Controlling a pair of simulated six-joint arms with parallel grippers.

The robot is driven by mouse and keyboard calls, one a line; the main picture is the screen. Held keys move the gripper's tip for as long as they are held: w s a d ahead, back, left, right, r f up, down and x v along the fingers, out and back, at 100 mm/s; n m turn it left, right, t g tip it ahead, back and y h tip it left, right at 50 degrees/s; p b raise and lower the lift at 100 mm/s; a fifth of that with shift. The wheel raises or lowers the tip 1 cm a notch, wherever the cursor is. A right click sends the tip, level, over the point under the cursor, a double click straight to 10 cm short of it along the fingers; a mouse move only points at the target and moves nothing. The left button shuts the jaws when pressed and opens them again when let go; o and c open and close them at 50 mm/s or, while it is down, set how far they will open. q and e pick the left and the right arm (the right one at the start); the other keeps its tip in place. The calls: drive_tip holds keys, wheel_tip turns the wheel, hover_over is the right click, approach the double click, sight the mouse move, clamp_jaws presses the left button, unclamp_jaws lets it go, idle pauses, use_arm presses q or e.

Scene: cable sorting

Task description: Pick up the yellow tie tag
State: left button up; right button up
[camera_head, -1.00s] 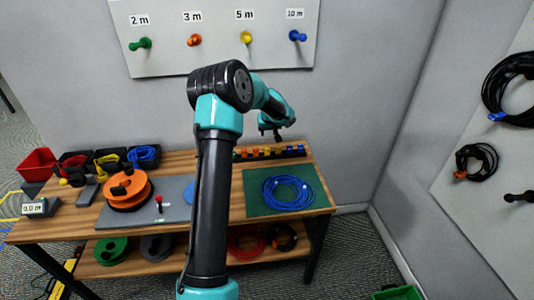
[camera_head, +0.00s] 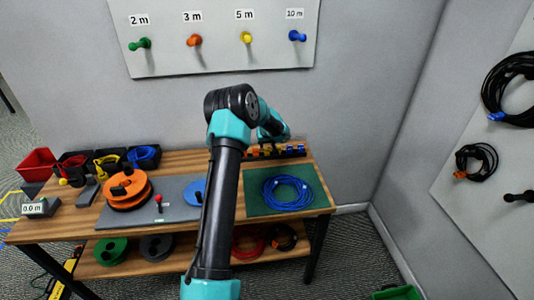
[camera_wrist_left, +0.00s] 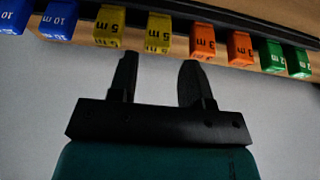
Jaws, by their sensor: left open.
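Two yellow tie tags marked 5 m, one at left (camera_wrist_left: 109,27) and one beside it (camera_wrist_left: 158,32), hang in a row at the top of the left wrist view. My left gripper (camera_wrist_left: 155,72) is open and empty, with its two fingers pointing at the row. The right one of the yellow tags lies just beyond the gap between the fingertips, and the other is up and left of the left finger. In the head view my left wrist (camera_head: 272,125) is over the tag rack (camera_head: 300,151) and hides part of it. My right gripper is not in view.
Blue tags (camera_wrist_left: 60,18) flank the yellow ones on the left; orange tags (camera_wrist_left: 240,48) and green tags (camera_wrist_left: 272,56) follow on the right. A coiled blue cable (camera_head: 287,193) lies on a green mat (camera_head: 258,209) in front of the rack. A grey wall stands close behind the table.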

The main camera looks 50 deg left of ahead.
sight(267, 148)
use_arm(q)
drive_tip(key=shift+x, duration=2.6)
drive_tip(key=shift+w+r, duration=0.1)
drive_tip(key=shift+w, duration=0.1)
drive_tip(key=shift+c, duration=0.3)
drive_tip(key=c, duration=0.6)
